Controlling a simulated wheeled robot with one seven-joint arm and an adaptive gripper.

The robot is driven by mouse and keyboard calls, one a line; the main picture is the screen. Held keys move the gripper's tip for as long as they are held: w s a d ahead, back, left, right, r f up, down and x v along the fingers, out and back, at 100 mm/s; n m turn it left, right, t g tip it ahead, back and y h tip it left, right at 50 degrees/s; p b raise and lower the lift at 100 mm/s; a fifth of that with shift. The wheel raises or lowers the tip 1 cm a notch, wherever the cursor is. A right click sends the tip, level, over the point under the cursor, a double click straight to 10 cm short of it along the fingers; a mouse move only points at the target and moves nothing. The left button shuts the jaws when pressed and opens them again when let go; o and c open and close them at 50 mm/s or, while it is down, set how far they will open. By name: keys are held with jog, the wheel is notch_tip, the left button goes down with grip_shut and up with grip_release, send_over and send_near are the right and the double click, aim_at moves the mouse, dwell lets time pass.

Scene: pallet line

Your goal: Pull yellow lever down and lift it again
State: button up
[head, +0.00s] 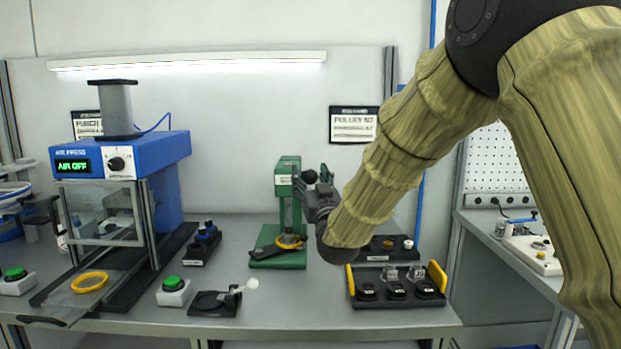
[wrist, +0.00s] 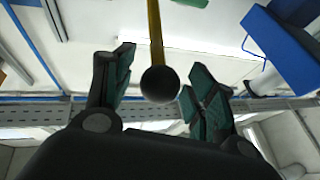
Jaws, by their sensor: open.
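The yellow lever (wrist: 154,35) shows in the wrist view as a thin rod ending in a black ball knob (wrist: 160,84). The knob lies between the two spread fingers of my gripper (wrist: 157,72), with clear gaps on both sides. In the head view my gripper (head: 313,182) is at the right side of the green press (head: 288,170), at the height of its upper part. A dark round knob (head: 309,176) shows among the fingers there. The yellow rod is hidden in the head view. My gripper is open and holds nothing.
The blue air press (head: 165,150) stands on the left of the grey bench (head: 270,318), with a yellow ring (head: 90,282) in front. A black fixture tray (head: 362,296) with yellow handles sits below my arm. Green-button boxes (head: 173,284) stand near the front edge.

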grip_shut()
jog(key=shift+r, duration=0.15)
